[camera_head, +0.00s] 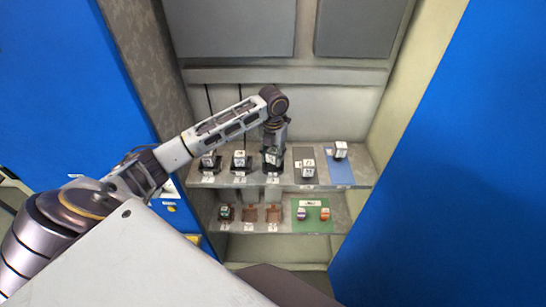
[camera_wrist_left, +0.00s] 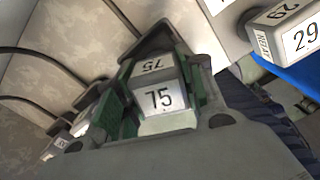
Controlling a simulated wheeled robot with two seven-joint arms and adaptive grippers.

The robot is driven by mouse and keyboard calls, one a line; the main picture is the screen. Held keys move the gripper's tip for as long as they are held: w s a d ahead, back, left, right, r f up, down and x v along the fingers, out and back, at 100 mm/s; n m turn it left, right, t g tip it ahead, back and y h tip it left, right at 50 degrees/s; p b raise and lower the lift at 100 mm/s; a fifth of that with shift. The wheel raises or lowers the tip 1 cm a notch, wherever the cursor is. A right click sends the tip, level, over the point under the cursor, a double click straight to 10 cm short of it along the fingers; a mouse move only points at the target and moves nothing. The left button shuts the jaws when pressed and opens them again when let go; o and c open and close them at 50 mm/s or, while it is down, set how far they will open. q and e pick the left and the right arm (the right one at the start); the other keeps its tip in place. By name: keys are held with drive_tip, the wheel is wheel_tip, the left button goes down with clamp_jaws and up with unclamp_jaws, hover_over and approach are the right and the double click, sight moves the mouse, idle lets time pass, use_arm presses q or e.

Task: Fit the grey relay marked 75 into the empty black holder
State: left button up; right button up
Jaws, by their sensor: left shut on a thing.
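My left gripper (camera_head: 272,152) points down at the third position from the left on the upper shelf. In the left wrist view it is shut on the grey relay marked 75 (camera_wrist_left: 160,100), which sits between its green-padded fingers, with the number showing on two faces. In the head view a black holder (camera_head: 272,170) shows low beneath the gripper, largely covered by it. I cannot tell whether the relay touches the holder or how deep it sits. My right gripper is not in view.
Two filled black holders (camera_head: 208,168) (camera_head: 240,168) stand left of the gripper. A relay stands on a grey mat (camera_head: 304,151), another on a blue mat (camera_head: 340,175). A relay marked 29 (camera_wrist_left: 300,38) shows close by. The lower shelf holds brown holders (camera_head: 250,214) and a green mat (camera_head: 313,228).

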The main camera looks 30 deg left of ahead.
sight(273, 151)
use_arm(q)
drive_tip(key=shift+f, duration=0.6)
drive_tip(key=shift+f, duration=0.35)
drive_tip(key=o, duration=1.1)
drive_tip(key=shift+o, duration=0.2)
drive_tip(key=shift+r, duration=0.15)
drive_tip(key=shift+r+b, duration=1.1)
drive_tip(key=shift+r, duration=5.1)
drive_tip(key=shift+s, duration=0.1)
